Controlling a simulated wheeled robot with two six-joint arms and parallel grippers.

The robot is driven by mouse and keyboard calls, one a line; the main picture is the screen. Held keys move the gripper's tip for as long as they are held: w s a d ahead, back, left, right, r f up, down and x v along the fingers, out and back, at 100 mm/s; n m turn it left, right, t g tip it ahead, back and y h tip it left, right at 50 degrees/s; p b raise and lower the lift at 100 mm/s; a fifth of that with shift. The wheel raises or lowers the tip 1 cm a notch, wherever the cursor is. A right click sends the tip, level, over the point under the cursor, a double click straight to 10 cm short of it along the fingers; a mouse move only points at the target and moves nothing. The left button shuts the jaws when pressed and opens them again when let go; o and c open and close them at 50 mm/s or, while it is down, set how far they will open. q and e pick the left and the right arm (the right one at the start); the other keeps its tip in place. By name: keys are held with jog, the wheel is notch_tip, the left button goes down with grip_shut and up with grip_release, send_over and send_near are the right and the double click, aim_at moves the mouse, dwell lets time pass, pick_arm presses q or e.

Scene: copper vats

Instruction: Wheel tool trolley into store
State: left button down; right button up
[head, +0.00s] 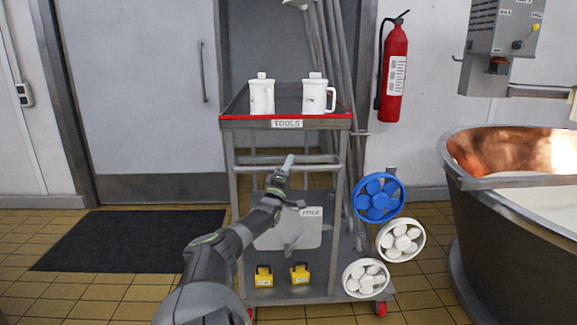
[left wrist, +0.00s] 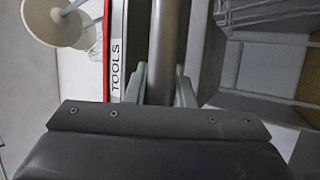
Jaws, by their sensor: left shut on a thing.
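The grey tool trolley (head: 238,121) stands upright in the middle of the head view, with a red-edged top tray labelled TOOLS. My left gripper (head: 286,166) is shut on the trolley's front handle bar (head: 322,168). In the left wrist view the fingers (left wrist: 160,88) close around the grey bar (left wrist: 165,45), beside the TOOLS label (left wrist: 116,62). Two white jugs (head: 262,97) (head: 318,96) stand on the top tray. Two yellow boxes (head: 264,277) (head: 300,274) sit on the lower shelf. A doorway frame (head: 367,60) stands behind the trolley; its interior is partly hidden.
Blue and white wheel-like discs (head: 377,198) (head: 400,240) (head: 366,279) are at the trolley's right. A fire extinguisher (head: 395,72) hangs on the wall. A copper vat (head: 470,220) stands at right. A dark mat (head: 130,241) lies before the grey door (head: 140,90) at left.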

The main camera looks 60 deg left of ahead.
jog(key=shift+f, duration=0.1)
pick_arm(q)
jog(key=c, duration=1.3)
grip_release()
jog(key=shift+w, duration=0.1)
jog(key=shift+o, duration=0.2)
jog(key=shift+s+d+f+p, duration=0.2)
jog(key=shift+s+d+p, duration=0.1)
jog(key=shift+p, duration=0.1)
jog(key=p+v, duration=0.4)
jog(key=v, duration=1.2)
jog(key=shift+f+p, duration=0.25)
jog(key=shift+p, duration=0.1)
pick_arm(e)
jog(key=s+d+f+g+h, duration=0.1)
jog(key=s+d+f, duration=0.1)
jog(key=f, duration=0.8)
jog(key=shift+s+d+f, duration=0.3)
jog(key=shift+s+f, duration=0.05)
jog(key=shift+s, duration=0.25)
pick_arm(q)
jog(key=shift+s+d, duration=0.1)
jog(key=shift+s, duration=0.05)
